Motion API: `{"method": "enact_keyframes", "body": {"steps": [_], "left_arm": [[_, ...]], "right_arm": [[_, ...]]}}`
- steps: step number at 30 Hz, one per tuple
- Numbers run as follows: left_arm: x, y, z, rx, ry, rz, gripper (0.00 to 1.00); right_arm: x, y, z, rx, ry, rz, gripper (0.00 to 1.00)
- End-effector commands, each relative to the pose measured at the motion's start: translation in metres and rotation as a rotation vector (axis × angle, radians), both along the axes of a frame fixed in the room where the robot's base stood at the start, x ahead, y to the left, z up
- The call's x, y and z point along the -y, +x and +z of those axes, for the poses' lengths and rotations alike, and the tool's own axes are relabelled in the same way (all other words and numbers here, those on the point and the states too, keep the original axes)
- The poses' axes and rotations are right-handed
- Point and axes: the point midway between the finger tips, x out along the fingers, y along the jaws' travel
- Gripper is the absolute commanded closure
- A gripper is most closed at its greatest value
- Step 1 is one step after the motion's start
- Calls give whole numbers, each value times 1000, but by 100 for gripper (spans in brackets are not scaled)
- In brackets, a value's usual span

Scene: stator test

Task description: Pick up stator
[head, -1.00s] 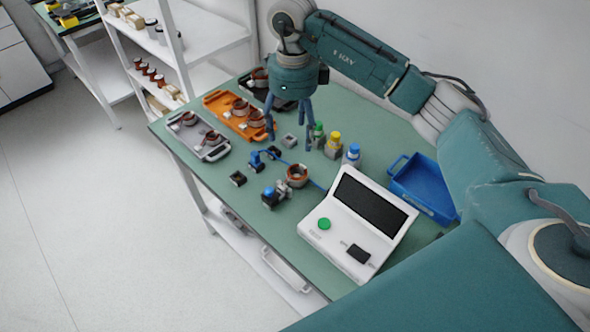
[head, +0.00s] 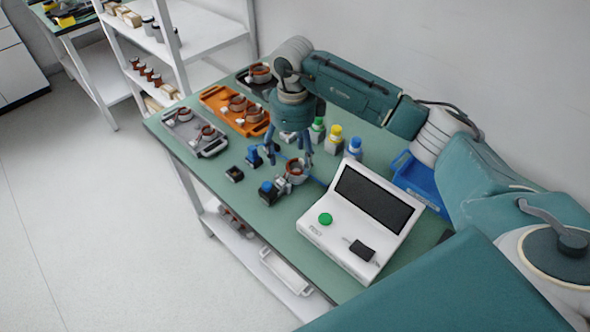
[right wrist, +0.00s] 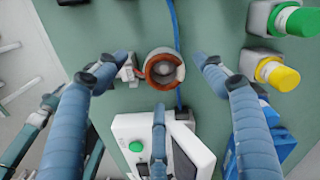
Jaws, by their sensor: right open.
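In the right wrist view the stator (right wrist: 163,69) shows from above, centred between the fingers. My right gripper (head: 290,160) is open, pointing down just above and behind the stator. Its blue fingers spread to the left, right and near side of the stator in the right wrist view (right wrist: 155,90), not touching it as far as I can see. More stators lie in the orange tray (head: 222,112) and grey tray (head: 172,130). My left gripper is not in view.
The white tester (head: 325,240) with a green button stands close in front. Bottles with green, yellow (head: 335,133) and blue caps stand behind to the right, near a blue bin (head: 415,182). A blue-topped clamp (head: 270,192) sits left of the stator.

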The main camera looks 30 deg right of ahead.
Motion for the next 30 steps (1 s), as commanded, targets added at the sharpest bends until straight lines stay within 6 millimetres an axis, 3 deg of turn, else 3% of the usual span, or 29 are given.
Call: {"method": "enact_keyframes", "body": {"steps": [6, 10, 19, 28, 30], "left_arm": [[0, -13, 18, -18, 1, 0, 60], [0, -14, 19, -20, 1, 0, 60], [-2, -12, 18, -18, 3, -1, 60], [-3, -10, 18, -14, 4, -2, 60], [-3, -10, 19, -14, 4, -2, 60]], "right_arm": [[7, -4, -28, -7, 0, -1, 30], [6, -3, -45, -3, 1, -1, 30], [7, -2, -50, 0, 0, 0, 32], [6, -2, -50, 0, 0, 0, 91], [6, -1, -49, 1, 1, 0, 91]]}}
